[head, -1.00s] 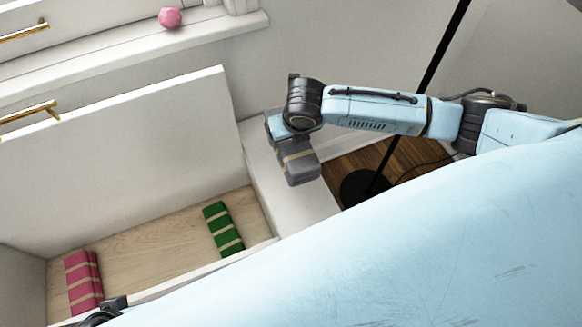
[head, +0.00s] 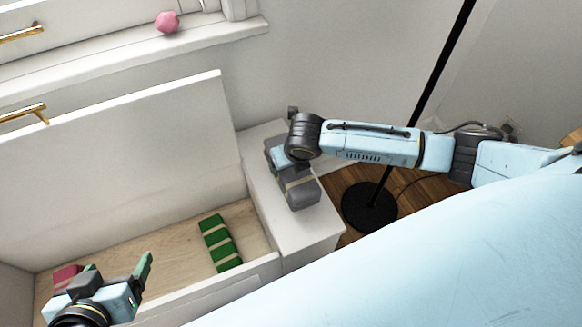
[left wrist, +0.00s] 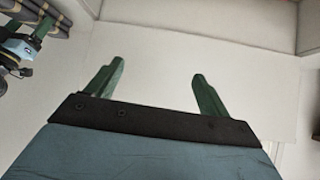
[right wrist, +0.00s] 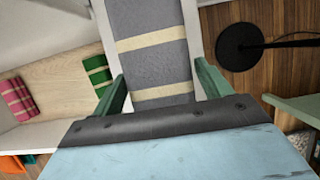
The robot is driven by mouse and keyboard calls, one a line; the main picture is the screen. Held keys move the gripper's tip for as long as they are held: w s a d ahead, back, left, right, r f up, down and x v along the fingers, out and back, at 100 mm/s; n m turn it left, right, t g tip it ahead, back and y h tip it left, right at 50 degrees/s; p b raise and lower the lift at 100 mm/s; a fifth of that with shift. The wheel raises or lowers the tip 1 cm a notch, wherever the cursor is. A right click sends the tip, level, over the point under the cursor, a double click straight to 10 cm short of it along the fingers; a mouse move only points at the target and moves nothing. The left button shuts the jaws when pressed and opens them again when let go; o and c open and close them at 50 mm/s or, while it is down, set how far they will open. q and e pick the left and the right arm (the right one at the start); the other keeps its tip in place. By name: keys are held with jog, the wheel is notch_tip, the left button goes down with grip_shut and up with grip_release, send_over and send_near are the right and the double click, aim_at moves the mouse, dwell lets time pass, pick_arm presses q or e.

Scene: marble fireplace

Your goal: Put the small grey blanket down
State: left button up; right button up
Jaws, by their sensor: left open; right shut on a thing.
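The small grey blanket (head: 300,192) is a folded bundle with tan bands. My right gripper (head: 284,165) is shut on it, above the white ledge beside the open chest. In the right wrist view the blanket (right wrist: 152,68) lies between the two green fingers. I cannot tell whether its underside touches the ledge. My left gripper (head: 117,266) is open and empty at the lower left, over the chest's near edge. In the left wrist view its fingers (left wrist: 155,88) are apart before a plain white surface, with the blanket (left wrist: 45,12) at the top left corner.
The open chest (head: 150,250) holds a green banded bundle (head: 221,243) and a red one (head: 67,275), partly hidden by my left gripper. The white ledge (head: 300,240) has bare room in front of the blanket. A black lamp base (head: 369,207) stands on the wood floor to the right.

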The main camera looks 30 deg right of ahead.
notch_tip(320, 180, down, 2)
jog(key=shift+f+b, duration=0.1)
jog(key=shift+b, duration=0.35)
pick_arm(q)
jog(key=w+r+t, duration=0.1)
jog(key=w+d+r+t, duration=0.1)
jog(key=w+r+t+h, duration=0.1)
jog(key=r, duration=0.1)
jog(key=shift+d+r, duration=0.1)
jog(key=shift+d, duration=0.3)
pick_arm(e)
jog(key=shift+f, duration=0.1)
jog(key=o, duration=1.1)
